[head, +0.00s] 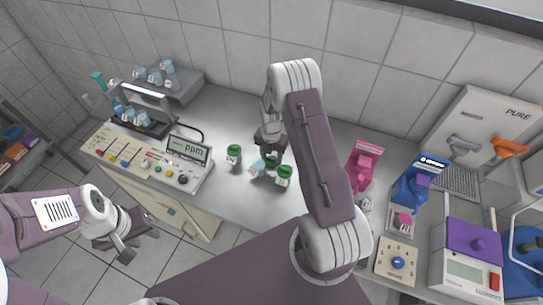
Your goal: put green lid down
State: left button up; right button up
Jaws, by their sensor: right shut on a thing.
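My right gripper (270,154) points down over the middle of the grey bench and is shut on a green lid (271,160), which is mostly hidden by the fingers. Just below it is an open-looking jar with a pale blue label (257,168); I cannot tell whether the lid touches it. A jar with a green lid (284,174) stands close on the right of the gripper. Another green-lidded jar (234,155) stands apart on the left. My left gripper (138,246) is open and empty, in front of the bench at the lower left.
A ppm meter panel (150,165) and a rack of blue-labelled jars (135,115) stand on the left. Pink (364,166) and blue (410,188) devices and a purple-topped box (473,240) stand on the right. The bench left of the green-lidded jars has bare room.

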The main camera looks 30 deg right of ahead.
aim_at(271, 158)
jog(key=shift+f+b, duration=0.35)
jog(key=shift+f, duration=0.05)
jog(key=o, duration=1.3)
jog(key=shift+r, duration=0.2)
notch_tip(271, 158, up, 12)
jog(key=r+b, duration=0.1)
jog(key=s+a+r+m, duration=0.1)
jog(key=s+a+m, duration=0.3)
jog(key=s+m, duration=0.4)
jog(key=s+a+m+t, duration=0.1)
jog(key=s+a+m, duration=0.3)
jog(key=m, duration=1.4)
jog(key=s, duration=0.4)
jog(key=shift+s+a+r+m, duration=0.2)
jog(key=shift+r+m, duration=0.1)
jog(key=shift+r, duration=0.1)
